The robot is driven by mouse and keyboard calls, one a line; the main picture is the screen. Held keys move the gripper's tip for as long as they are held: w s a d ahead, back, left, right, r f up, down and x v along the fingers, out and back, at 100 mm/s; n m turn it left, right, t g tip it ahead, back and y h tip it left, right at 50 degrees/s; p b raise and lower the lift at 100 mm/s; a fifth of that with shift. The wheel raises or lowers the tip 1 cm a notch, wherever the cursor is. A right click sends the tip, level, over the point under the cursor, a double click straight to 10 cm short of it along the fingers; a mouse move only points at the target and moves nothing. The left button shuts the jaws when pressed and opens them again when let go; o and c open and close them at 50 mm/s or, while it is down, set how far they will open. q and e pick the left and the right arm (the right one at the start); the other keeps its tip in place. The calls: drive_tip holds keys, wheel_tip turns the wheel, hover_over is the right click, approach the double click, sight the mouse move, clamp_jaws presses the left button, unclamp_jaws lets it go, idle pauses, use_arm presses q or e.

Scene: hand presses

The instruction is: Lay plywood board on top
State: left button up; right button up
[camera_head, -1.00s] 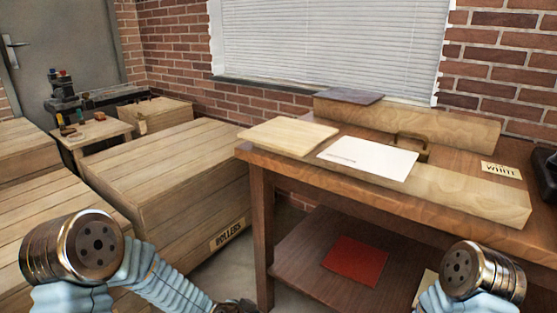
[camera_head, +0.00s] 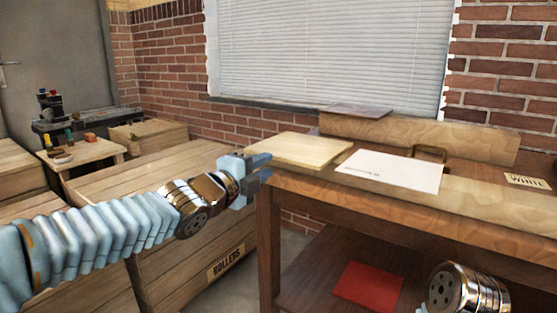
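The pale plywood board (camera_head: 300,150) lies flat at the left end of the wooden table (camera_head: 345,199). A white sheet (camera_head: 395,170) with a small line of print lies just right of it, on a long pale wooden slab (camera_head: 490,208). My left gripper (camera_head: 264,167) is at the table's left end, close to the board's left corner. Its two grey fingers point right, look apart and hold nothing; whether they touch the board or table I cannot tell. My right gripper is out of view; only a metal joint of that arm shows at bottom right.
A long wooden beam (camera_head: 480,142) with a metal handle (camera_head: 431,153) stands behind the sheet, and a dark slab (camera_head: 358,110) is behind the board. A WHITE label (camera_head: 526,181) is at right. A red sheet (camera_head: 370,287) lies on the lower shelf. A ROLLERS crate (camera_head: 160,190) stands left.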

sight(278, 158)
use_arm(q)
drive_tip(key=shift+x, duration=2.95)
drive_tip(key=shift+c, duration=0.2)
clamp_jaws()
wheel_tip(278, 158, up, 3)
drive_tip(key=p, duration=0.2)
drive_tip(key=shift+p, duration=0.35)
